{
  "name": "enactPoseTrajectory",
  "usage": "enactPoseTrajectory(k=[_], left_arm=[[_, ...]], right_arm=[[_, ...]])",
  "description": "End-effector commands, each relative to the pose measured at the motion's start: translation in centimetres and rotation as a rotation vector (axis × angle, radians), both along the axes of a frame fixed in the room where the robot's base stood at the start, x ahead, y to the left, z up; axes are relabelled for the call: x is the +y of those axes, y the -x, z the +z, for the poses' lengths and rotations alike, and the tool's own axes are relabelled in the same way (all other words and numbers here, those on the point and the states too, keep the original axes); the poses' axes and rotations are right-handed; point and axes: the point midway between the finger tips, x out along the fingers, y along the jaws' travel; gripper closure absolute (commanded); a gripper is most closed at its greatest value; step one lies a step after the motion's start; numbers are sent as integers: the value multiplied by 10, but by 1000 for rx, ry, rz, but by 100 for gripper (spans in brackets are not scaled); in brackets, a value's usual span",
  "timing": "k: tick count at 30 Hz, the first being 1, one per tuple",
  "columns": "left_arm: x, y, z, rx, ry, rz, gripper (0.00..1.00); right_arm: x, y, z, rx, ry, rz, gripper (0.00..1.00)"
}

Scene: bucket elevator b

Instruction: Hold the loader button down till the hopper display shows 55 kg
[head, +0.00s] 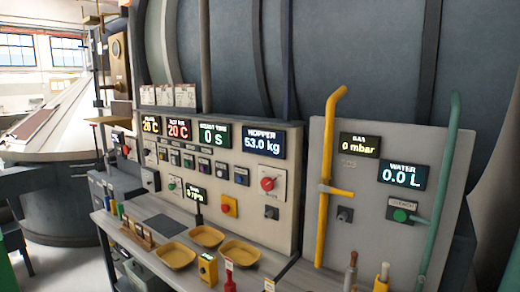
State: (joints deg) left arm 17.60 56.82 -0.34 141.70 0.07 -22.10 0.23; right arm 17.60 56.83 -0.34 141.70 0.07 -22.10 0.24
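The hopper display (264,143) is on the upper right of the cream control panel (288,205) and reads 53.0 kg in pale blue digits. Below the displays are rows of small buttons, including a green one (172,185). A red knob (268,184) is on a plate under the hopper display. The labels are too small to read, so I cannot tell which one is the loader button. Neither of my grippers shows in the head view.
Yellow trays (240,252) and a small yellow box (207,268) are on the shelf below the panel. Handled tools stand at the front right. A yellow pipe (325,170) and a green pipe (440,190) flank the gas and water displays. Floor shows at the left.

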Motion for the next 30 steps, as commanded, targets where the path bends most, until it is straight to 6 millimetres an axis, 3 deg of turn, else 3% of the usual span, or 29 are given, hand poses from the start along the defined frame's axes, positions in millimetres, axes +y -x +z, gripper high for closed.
enactPoseTrajectory(k=[11,12,15,16,30], left_arm=[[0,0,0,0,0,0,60],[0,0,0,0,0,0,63],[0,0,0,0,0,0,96],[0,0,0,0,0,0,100],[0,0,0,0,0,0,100]], right_arm=[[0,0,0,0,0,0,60],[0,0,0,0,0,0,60],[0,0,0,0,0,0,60],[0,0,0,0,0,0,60],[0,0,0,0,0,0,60]])
